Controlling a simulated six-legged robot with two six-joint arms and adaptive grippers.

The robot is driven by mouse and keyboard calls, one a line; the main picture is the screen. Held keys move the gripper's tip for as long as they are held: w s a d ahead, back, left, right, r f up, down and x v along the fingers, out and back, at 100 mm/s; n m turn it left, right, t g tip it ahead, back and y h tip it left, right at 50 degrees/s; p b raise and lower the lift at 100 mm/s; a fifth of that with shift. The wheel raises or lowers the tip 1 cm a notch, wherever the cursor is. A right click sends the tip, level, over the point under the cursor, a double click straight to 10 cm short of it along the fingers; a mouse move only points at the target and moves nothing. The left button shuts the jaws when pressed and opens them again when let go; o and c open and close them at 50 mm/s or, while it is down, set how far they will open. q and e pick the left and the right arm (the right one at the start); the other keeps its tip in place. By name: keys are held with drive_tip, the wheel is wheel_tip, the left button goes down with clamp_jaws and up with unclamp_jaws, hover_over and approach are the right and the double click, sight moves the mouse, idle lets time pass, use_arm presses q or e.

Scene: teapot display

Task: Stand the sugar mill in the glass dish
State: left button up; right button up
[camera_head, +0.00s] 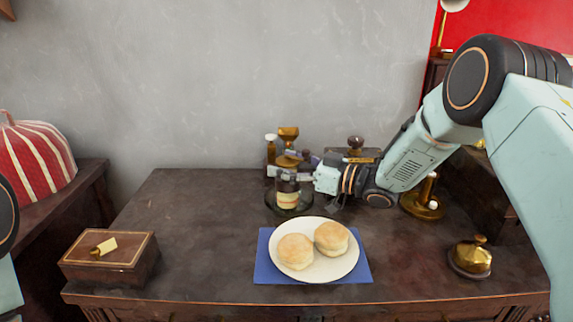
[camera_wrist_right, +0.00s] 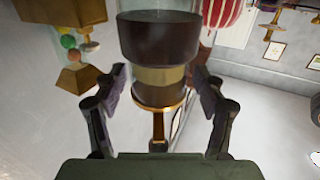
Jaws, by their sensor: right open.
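The sugar mill (camera_head: 288,199), dark with a pale band and brass parts, appears upright with its base inside the rim of the round glass dish (camera_head: 272,207) at the back middle of the table. My right gripper (camera_head: 284,179) is at the mill's upper part, reaching in from the right. In the right wrist view the mill (camera_wrist_right: 157,45) is between the two open fingers (camera_wrist_right: 158,78), with gaps visible on both sides. The gripper hides part of the mill in the head view. My left gripper is out of view.
A white plate (camera_head: 318,268) with two buns lies on a blue mat (camera_head: 263,265) in front of the dish. A brass bell (camera_head: 471,258) and a brass stand (camera_head: 423,207) are at the right. A wooden box (camera_head: 110,262) is at the left. Bottles and jars crowd behind the dish.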

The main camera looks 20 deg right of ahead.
drive_tip(key=p+v, duration=0.4)
drive_tip(key=v, duration=0.8)
idle(0.4)
